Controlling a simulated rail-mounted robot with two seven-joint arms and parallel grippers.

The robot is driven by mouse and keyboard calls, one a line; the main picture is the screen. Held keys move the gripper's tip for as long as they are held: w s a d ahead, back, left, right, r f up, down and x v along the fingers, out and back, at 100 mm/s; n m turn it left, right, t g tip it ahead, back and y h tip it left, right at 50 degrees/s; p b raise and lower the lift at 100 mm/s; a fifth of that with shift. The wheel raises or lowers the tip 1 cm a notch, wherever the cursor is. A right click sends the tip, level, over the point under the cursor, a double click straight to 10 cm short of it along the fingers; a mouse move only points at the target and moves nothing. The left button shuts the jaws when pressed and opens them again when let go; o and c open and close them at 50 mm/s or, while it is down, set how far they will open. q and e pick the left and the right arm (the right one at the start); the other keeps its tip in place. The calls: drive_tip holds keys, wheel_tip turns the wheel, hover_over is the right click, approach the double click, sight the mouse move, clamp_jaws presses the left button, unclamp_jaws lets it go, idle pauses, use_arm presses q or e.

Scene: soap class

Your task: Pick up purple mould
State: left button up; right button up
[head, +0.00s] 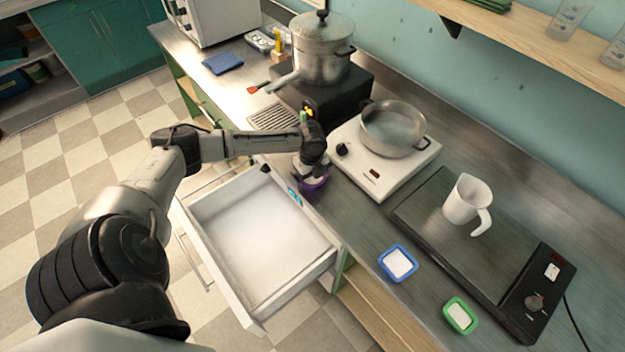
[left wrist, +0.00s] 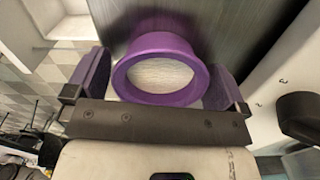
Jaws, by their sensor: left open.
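The purple mould (left wrist: 160,43) is a round ring with a pale, whitish inside. In the left wrist view it sits between the two fingers of my left gripper (left wrist: 159,72). The fingers are apart, one on each side, and a gap shows at least on the left; whether either touches it I cannot tell. In the head view my left gripper (head: 311,176) points down at the counter edge, just behind the open drawer. Only a purple patch of the mould (head: 315,184) shows there, the rest hidden by my gripper. My right gripper is not in view.
An open, empty white drawer (head: 205,207) lies under my left forearm. A blue mould (head: 397,263), a green mould (head: 460,316) and a white jug (head: 466,199) stand to the right.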

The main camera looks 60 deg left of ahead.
use_arm(q)
drive_tip(key=shift+f, duration=0.15)
drive_tip(key=c, duration=0.7)
drive_tip(key=shift+r, duration=0.2)
